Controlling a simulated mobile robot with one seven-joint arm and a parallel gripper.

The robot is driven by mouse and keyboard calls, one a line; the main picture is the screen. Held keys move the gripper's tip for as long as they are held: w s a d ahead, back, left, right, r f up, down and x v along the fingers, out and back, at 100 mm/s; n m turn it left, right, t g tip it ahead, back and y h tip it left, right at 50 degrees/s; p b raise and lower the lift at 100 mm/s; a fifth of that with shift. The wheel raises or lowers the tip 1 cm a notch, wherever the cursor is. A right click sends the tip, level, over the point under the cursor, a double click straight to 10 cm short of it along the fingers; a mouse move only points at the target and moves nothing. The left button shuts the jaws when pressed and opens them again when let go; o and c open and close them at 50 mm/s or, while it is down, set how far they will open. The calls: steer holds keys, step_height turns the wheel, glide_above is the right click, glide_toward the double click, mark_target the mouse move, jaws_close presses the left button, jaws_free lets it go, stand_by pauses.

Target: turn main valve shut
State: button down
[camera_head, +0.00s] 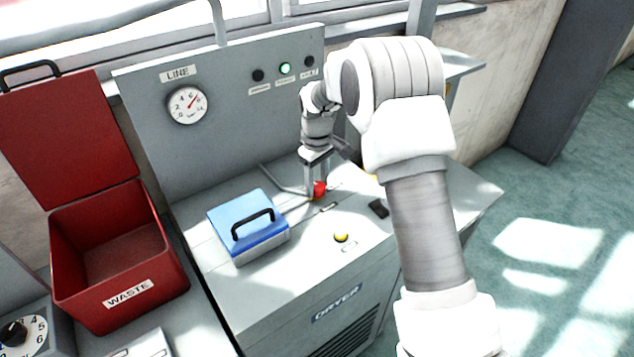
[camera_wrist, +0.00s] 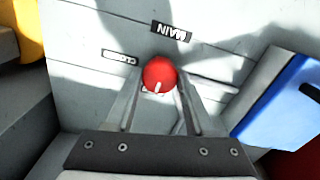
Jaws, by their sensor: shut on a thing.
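The main valve is a red round knob (camera_head: 320,188) on the top of the grey dryer bench, with a pipe running to it from behind. In the wrist view the red knob (camera_wrist: 159,74) shows a short white mark on its near side. A MAIN label (camera_wrist: 171,32) and a label that seems to read CLOSED (camera_wrist: 120,57) lie beside it, upside down in this view. My gripper (camera_head: 317,184) points down at the knob. In the wrist view its two fingers (camera_wrist: 158,92) are on either side of the knob, shut on it.
A blue box with a black handle (camera_head: 245,250) stands left of the valve. A black block (camera_head: 378,209) and a yellow knob (camera_head: 341,237) are on the bench to the right and front. A back panel carries a LINE gauge (camera_head: 187,106) and a lit green lamp (camera_head: 285,68). A red WASTE bin (camera_head: 128,316) stands open at left.

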steer(key=shift+m, duration=0.3)
steer(key=m, duration=0.3)
steer(key=shift+m+p, duration=0.3)
steer(key=shift+p, duration=0.05)
steer(key=m, duration=0.4)
steer(key=shift+m, duration=0.3)
steer(key=m+p, duration=0.1)
steer(key=m, duration=0.3)
steer(key=shift+m+p, duration=0.45)
steer(key=shift+m, duration=2.05)
steer(key=shift+c, duration=1.3)
jaws_free()
